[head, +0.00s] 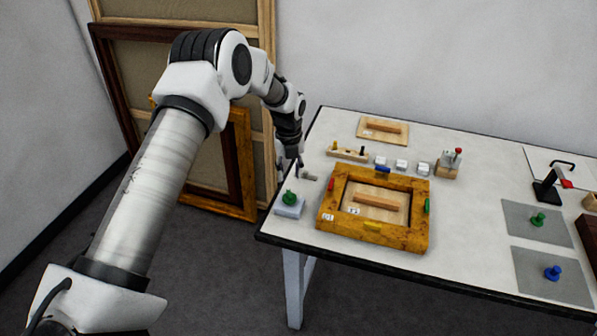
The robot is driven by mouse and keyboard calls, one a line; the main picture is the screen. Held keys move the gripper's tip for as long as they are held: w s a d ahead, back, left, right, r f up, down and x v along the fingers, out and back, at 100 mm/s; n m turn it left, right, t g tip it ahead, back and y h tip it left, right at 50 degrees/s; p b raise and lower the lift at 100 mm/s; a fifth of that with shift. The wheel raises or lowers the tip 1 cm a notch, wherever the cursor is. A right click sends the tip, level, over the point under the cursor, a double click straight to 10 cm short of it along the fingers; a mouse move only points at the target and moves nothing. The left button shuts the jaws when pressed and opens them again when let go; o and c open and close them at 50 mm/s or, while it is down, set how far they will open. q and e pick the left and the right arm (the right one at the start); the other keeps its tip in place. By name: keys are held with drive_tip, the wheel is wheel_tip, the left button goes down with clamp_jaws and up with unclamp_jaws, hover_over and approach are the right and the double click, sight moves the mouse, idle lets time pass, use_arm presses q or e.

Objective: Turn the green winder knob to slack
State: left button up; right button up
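A green knob (289,198) stands upright on a small pale block (289,210) at the table's near left corner. A second green knob (538,219) stands on a grey mat at the right; I cannot tell from a label which is the winder. My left gripper (290,168) points down above the table's left edge, behind the knob on the block and apart from it. Its fingers look spread, with nothing seen between them. A small grey piece (309,177) lies just right of the gripper. My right gripper is out of view.
A gilt frame (325,235) with coloured pieces on its sides lies right of the block. Behind it are a wooden rack (347,152), white cubes (401,165) and a red-topped block (450,165). A blue knob (552,273) stands at right. Large frames lean on the wall.

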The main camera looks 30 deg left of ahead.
sight(289, 192)
use_arm(q)
drive_tip(key=f, duration=0.1)
drive_tip(key=s+f+p, duration=0.2)
drive_tip(key=shift+d+f, duration=0.15)
drive_tip(key=shift+d, duration=0.25)
drive_tip(key=f, duration=0.2)
drive_tip(key=w+f, duration=0.1)
drive_tip(key=shift+a+f, duration=0.15)
drive_tip(key=shift+a, duration=0.1)
drive_tip(key=shift+w+f, duration=0.1)
drive_tip(key=shift+s+d+r, duration=0.15)
drive_tip(key=shift+s+r, duration=0.1)
drive_tip(key=shift+s, duration=0.05)
clamp_jaws()
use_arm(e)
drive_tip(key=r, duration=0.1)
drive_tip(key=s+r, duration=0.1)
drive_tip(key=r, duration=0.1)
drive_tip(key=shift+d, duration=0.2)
